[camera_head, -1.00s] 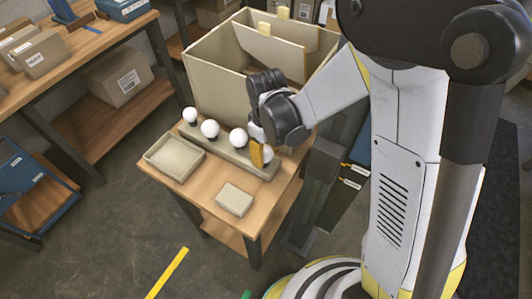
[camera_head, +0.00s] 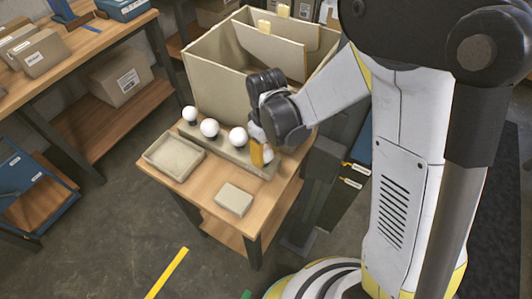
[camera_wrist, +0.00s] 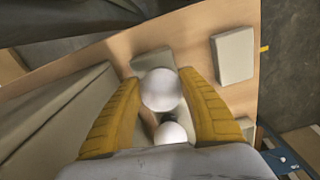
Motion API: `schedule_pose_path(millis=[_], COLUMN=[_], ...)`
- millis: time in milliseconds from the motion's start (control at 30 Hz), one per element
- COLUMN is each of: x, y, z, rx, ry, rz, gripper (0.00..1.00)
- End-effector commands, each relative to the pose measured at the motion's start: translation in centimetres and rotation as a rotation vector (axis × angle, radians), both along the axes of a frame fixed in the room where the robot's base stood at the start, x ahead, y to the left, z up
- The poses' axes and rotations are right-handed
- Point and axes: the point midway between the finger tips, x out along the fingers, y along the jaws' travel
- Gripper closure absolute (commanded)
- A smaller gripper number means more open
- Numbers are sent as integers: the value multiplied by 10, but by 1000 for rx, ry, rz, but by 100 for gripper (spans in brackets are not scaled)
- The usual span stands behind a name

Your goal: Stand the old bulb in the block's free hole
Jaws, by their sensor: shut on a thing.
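The grey block (camera_head: 222,149) lies along the small table in front of the big box. Three white bulbs stand in it: one at the far left end (camera_head: 190,114), one beside it (camera_head: 209,128) and one near the middle (camera_head: 238,137). My gripper (camera_head: 262,156) is over the block's right end, fingers pointing down. Its yellow fingers are shut on another white bulb (camera_wrist: 160,90), the old bulb, which appears upright. A neighbouring bulb (camera_wrist: 170,133) shows just behind it in the wrist view. The held bulb's base and the hole under it are hidden, so I cannot tell whether it is seated.
A shallow grey tray (camera_head: 173,159) sits at the table's left. A small flat grey box (camera_head: 234,199) lies near the front edge. The tall open box (camera_head: 215,85) stands close behind the block. Bare tabletop (camera_head: 202,188) lies between tray and small box.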

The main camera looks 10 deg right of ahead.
Motion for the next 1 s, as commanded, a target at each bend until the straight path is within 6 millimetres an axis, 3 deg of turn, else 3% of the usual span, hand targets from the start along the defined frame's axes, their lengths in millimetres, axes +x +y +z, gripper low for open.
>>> schedule_pose_path(millis=[333, 367, 400, 433, 767, 867, 1000], x=[1, 1, 1, 1, 0, 0, 0], y=[0, 0, 0, 0, 0, 0, 0], z=[1, 1, 1, 1, 3, 12, 39], rx=[1, 1, 1, 1, 1, 1, 1], ry=[-1, -1, -1, -1, -1, -1, -1], rz=[0, 0, 0, 0, 0, 0, 0], gripper=[74, 47, 34, 29, 29, 29, 29])
